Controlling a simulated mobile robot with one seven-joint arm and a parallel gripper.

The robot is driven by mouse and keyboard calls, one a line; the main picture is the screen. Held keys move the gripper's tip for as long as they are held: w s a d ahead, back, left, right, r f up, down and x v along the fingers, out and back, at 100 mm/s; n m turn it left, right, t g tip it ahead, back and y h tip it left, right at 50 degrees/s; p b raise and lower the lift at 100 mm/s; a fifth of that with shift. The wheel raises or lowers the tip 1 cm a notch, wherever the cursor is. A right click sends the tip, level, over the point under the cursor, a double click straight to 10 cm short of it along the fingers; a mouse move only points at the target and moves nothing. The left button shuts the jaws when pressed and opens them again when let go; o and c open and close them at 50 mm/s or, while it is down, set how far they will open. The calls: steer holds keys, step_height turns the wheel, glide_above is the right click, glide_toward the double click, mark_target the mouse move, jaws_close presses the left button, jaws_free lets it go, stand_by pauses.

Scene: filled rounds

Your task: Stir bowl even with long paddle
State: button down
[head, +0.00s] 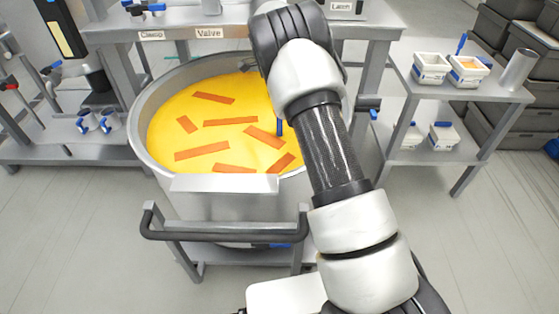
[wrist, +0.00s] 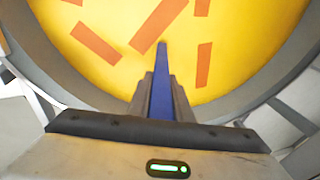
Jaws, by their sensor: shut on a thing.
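The large metal bowl (head: 222,184) stands in front of me, filled with bright yellow stuff (head: 190,137). Several orange-brown strips (head: 230,121) lie scattered and unevenly turned across its surface. In the wrist view the bowl's rim (wrist: 40,72) curves around the yellow. My gripper (wrist: 160,82) is shut on a blue shaft, the paddle (wrist: 162,58), which points out over the yellow between the two fingers. In the head view a short piece of the blue paddle (head: 279,127) shows beside my arm at the bowl's right side. My arm hides the gripper there, and the paddle's lower end is not clear.
A dark handle bar (head: 225,235) runs across the front of the bowl's stand. A bench with "Clamp" and "Valve" labels (head: 209,33) stands behind. A right-hand shelf (head: 490,94) holds white tubs (head: 431,67) and a metal cylinder (head: 518,69). The floor at the front left is clear.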

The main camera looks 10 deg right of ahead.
steer(key=s+a+b, duration=0.2)
steer(key=s+a, duration=0.3)
steer(key=a, duration=0.5)
steer(key=s+d+b, duration=0.1)
steer(key=d, duration=0.7)
steer(key=shift+s+d, duration=0.3)
steer(key=shift+s, duration=0.1)
steer(key=s+d+b, duration=0.1)
steer(key=s+d, duration=0.1)
steer(key=d, duration=0.7)
steer(key=w+a+p, duration=0.1)
steer(key=w+a, duration=0.1)
steer(key=w, duration=0.1)
steer(key=w+a+p, duration=0.2)
steer(key=w+a, duration=0.1)
steer(key=w+a+p, duration=0.2)
steer(key=w, duration=0.1)
steer(key=shift+a, duration=0.35)
steer(key=s+a+b, duration=0.1)
steer(key=s+a, duration=0.4)
steer(key=a, duration=0.5)
steer(key=s+d+b, duration=0.1)
steer(key=s+d, duration=0.1)
steer(key=d, duration=0.6)
steer(key=shift+d, duration=0.35)
